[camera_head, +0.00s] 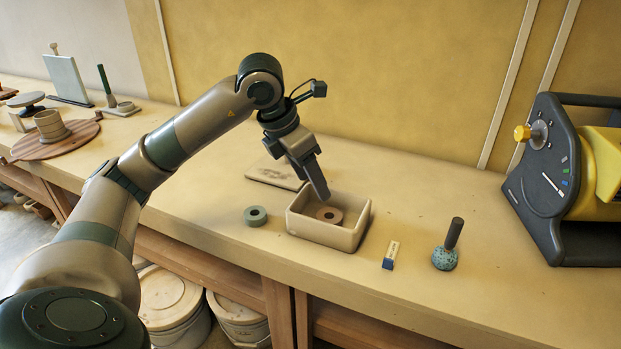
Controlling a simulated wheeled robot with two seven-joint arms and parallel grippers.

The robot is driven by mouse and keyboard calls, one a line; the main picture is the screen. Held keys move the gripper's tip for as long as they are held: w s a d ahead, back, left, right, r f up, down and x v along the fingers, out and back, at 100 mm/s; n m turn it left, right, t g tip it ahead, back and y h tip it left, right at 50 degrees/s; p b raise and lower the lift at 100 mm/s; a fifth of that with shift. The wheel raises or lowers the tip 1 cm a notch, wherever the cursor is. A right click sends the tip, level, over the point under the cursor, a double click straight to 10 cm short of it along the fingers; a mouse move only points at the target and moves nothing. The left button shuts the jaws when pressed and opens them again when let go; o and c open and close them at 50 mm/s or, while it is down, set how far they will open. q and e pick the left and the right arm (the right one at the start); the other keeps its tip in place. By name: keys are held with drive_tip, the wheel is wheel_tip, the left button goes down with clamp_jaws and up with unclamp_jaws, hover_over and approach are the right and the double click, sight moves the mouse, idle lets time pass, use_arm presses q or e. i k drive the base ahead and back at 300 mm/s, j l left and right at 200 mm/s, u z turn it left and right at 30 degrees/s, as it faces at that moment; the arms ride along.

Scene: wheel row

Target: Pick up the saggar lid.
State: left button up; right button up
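The saggar lid is probably the flat beige slab (272,176) lying on the bench behind the saggar, a beige open box (340,236). A brown ring (329,214) lies inside the box. My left gripper (320,190) points down, its fingers in line with the back of the box and just right of the slab. Its fingers overlap from this side, so their opening and exact height are unclear. No thing shows between them. The gripper hides part of the slab's right end and the box's back rim. My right gripper is not in view.
A green ring (256,216) lies left of the box. A small blue-and-white block (391,255) and a speckled, dark-handled tool (446,256) stand to its right. A yellow-and-black machine (570,185) stands far right. Pottery tools and a round board (60,147) are far left.

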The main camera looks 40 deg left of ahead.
sight(278, 173)
drive_tip(key=u, duration=1.35)
